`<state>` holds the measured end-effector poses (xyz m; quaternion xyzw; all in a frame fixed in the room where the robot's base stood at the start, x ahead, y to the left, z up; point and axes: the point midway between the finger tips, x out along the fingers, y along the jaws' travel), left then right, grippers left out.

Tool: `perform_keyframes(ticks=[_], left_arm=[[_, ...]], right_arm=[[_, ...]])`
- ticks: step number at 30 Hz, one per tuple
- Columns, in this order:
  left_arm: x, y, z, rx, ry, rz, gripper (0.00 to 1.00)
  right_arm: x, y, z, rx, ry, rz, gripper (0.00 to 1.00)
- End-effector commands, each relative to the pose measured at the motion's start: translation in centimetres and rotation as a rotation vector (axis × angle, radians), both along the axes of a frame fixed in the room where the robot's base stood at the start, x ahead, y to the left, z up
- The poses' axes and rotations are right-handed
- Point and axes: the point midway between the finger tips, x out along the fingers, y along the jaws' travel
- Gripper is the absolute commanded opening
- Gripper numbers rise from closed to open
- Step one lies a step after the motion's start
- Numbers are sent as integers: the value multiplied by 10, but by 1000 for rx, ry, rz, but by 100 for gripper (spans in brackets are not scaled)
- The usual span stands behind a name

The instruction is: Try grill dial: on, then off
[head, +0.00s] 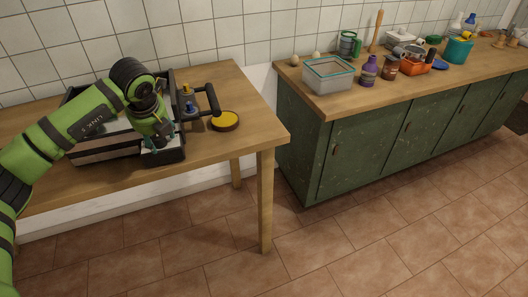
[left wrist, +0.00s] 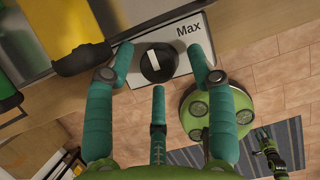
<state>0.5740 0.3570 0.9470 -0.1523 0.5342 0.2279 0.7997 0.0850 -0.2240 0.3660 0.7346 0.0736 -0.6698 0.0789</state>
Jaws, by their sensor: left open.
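The grill (head: 112,147), a black and silver appliance, stands on the wooden table. Its dial shows in the left wrist view: a round black knob (left wrist: 158,63) with a white pointer bar, on a light panel marked "Max" (left wrist: 189,29). The bar stands nearly upright in that picture, slightly tilted. My left gripper (head: 158,146) is at the grill's front right corner and hides the dial in the head view. In the left wrist view its teal fingers (left wrist: 160,62) are open, spread to either side of the knob; contact is not visible. A small green and black part at lower right may be my right gripper.
A black handle (head: 211,100) and a yellow-topped round tin (head: 225,121) are right of the grill. The table's front edge (head: 215,157) is close to my left gripper. A green cabinet (head: 345,150) with a cluttered counter stands further right, across a gap.

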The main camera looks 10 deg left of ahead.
Motion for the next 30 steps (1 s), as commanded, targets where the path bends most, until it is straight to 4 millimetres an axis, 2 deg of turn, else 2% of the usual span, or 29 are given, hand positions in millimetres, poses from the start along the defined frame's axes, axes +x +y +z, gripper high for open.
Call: perform_keyframes(ticks=[11,12,21,30], left_arm=[[3,-4,9,3,2,443,57],[2,-7,11,0,-5,435,57],[-11,-27,65,-2,-6,433,57],[-8,-80,38,-147,32,258,57]], right_arm=[[0,1,59,1,0,-1,40],[0,1,45,1,0,-1,40],[0,1,26,2,0,-1,40],[0,1,29,1,0,-1,40]])
